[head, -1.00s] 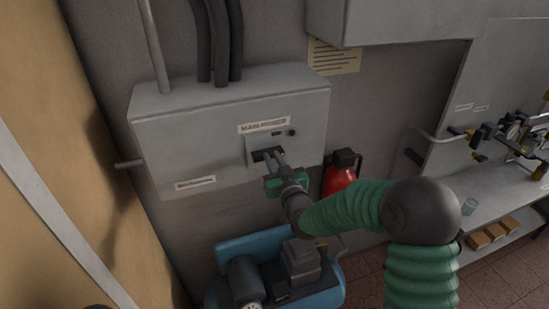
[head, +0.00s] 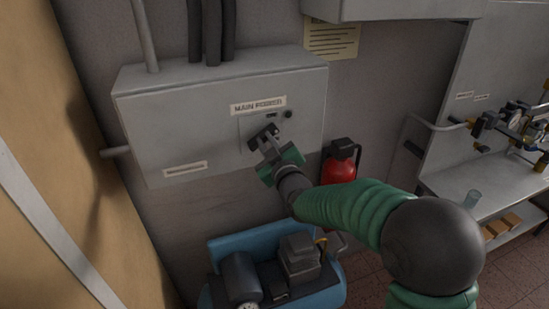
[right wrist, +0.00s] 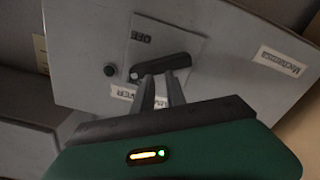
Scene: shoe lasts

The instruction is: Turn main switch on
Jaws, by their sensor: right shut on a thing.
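The main switch (head: 255,141) is a dark bar handle on a small plate, on the front of a grey wall box (head: 150,140) labelled "MAIN POWER". In the head view the bar slants up to the right. My right gripper (head: 267,142) reaches it from below right, with its fingers shut on the bar. The right wrist view shows the switch handle (right wrist: 186,63) at the gripper's fingertips (right wrist: 161,76), with an upside-down "OFF" label on the plate. The fingers hide part of the handle. My left gripper is out of view.
A red fire extinguisher (head: 339,168) hangs right of the box. A blue compressor (head: 225,249) stands below it. A bench (head: 455,180) with valves and gauges is at right. A tan panel (head: 60,110) bounds the left side. Conduits (head: 228,30) rise above the box.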

